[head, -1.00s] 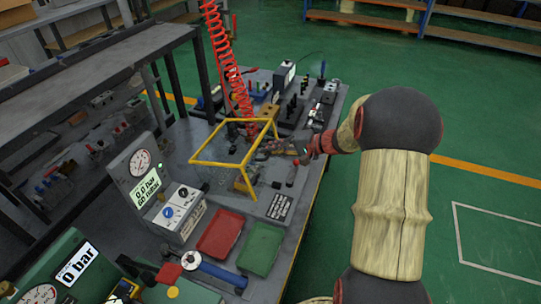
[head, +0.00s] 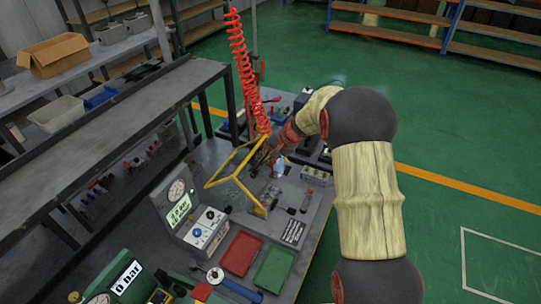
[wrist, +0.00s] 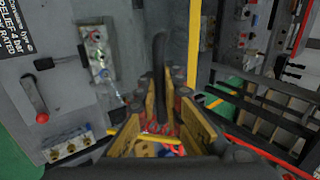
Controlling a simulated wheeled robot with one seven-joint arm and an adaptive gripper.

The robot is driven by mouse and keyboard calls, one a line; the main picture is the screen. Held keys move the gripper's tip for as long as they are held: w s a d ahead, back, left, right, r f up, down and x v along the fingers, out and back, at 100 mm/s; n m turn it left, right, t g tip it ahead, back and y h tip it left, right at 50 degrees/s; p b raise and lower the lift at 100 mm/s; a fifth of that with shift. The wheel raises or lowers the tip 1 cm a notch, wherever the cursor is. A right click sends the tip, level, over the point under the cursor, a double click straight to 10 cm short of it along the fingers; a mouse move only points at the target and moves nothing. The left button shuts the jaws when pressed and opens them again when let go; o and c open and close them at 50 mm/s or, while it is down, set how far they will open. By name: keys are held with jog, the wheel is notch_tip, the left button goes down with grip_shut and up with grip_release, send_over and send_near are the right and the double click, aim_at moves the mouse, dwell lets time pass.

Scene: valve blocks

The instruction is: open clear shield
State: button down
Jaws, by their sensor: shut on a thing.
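The clear shield has a yellow frame (head: 249,158). In the head view it stands tilted up from the bench plate, swung towards the back left. Its clear panels hardly show. My gripper (head: 272,157) is at the raised right side of the frame. In the wrist view my gripper (wrist: 160,80) has its fingers closed around a dark curved handle (wrist: 159,46), and a yellow frame bar (wrist: 194,42) runs upright to the right. The fingers and arm hide part of the frame in the head view.
A gauge box (head: 207,232) stands left of the plate, with a red tray (head: 241,253) and a green tray (head: 274,269) in front. A coiled red hose (head: 240,62) hangs behind the shield. A red lever (wrist: 41,116) shows at left in the wrist view. Green floor is clear at right.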

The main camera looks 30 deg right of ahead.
aim_at(238, 160)
jog(key=w+a+r+g+h+p, duration=0.1)
jog(key=w+a+p, duration=0.1)
jog(key=w+p, duration=0.1)
jog(key=w+a+r+g+h+p, duration=0.1)
jog(key=w+a+p, duration=0.1)
jog(key=p, duration=0.3)
jog(key=w+a+r+g+h+p, duration=0.1)
jog(key=w+a+p, duration=0.2)
jog(key=w+p, duration=0.1)
jog(key=shift+w+g+p, duration=0.1)
jog(key=shift+g+p, duration=0.2)
jog(key=shift+p, duration=0.15)
jog(key=w+a+f, duration=0.2)
jog(key=w+a, duration=0.4)
jog(key=w, duration=0.2)
jog(key=shift+g+h+b, duration=0.3)
jog(key=shift+g+b, duration=0.1)
jog(key=shift+a, duration=0.1)
jog(key=c, duration=1.9)
grip_release()
jog(key=shift+s+f, duration=0.1)
jog(key=shift+f, duration=0.05)
jog(key=r, duration=0.8)
jog(key=s+d+r, duration=0.1)
jog(key=r, duration=0.3)
jog(key=shift+s, duration=0.1)
jog(key=shift+f, duration=0.1)
